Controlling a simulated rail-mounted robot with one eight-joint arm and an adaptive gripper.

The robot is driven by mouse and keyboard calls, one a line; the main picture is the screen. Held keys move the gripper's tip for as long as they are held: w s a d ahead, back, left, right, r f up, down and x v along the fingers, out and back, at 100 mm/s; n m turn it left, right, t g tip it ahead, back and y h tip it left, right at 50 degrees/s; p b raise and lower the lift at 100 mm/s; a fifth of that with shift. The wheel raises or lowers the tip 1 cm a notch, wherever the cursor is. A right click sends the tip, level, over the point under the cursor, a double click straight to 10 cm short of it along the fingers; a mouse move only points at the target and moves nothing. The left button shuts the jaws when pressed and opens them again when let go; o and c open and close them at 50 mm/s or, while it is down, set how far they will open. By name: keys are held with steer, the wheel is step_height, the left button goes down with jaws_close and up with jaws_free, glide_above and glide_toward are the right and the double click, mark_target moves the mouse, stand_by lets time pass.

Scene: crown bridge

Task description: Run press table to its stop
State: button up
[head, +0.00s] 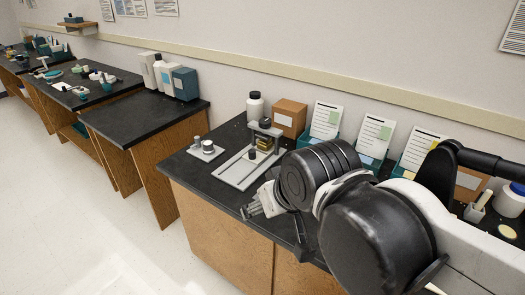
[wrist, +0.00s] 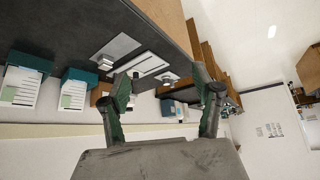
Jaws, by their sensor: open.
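A small press stands on the black bench in the head view. Its flat light-grey base (head: 238,177) has a long slot running toward the front. A grey upright frame (head: 268,131) with a dark knob on top rises at its back end, with a brass-coloured block (head: 264,144) in it. A small dark-topped part (head: 252,155) sits on the base; I cannot tell which part is the press table. My gripper (head: 254,208) is open and empty, in front of and right of the base, apart from it. In the wrist view my fingers (wrist: 165,98) are spread, with a pale slotted plate (wrist: 138,68) beyond them.
A small plate (head: 206,152) with two short cylinders lies left of the press. Teal card holders (head: 371,160) line the wall at right. My arm hides the bench's front right.

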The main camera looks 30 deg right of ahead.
steer(key=shift+w+r, duration=0.1)
steer(key=shift+r, duration=0.05)
steer(key=c, duration=0.4)
steer(key=shift+g, duration=0.9)
steer(key=w+r, duration=0.2)
steer(key=w, duration=0.2)
steer(key=w+d+r, duration=0.1)
steer(key=w+r, duration=0.1)
steer(key=w, duration=0.2)
steer(key=w+d+r, duration=0.1)
steer(key=w+r, duration=0.1)
steer(key=w, duration=0.2)
steer(key=shift+w+d+r+b, duration=0.15)
steer(key=shift+d+r+b, duration=0.1)
steer(key=shift+b, duration=0.05)
steer(key=shift+c, duration=0.3)
steer(key=g+b, duration=0.2)
steer(key=g, duration=0.3)
glide_above(252, 151)
step_height(252, 151, down, 17)
steer(key=shift+n, duration=0.3)
step_height(252, 151, down, 14)
steer(key=shift+r, duration=0.25)
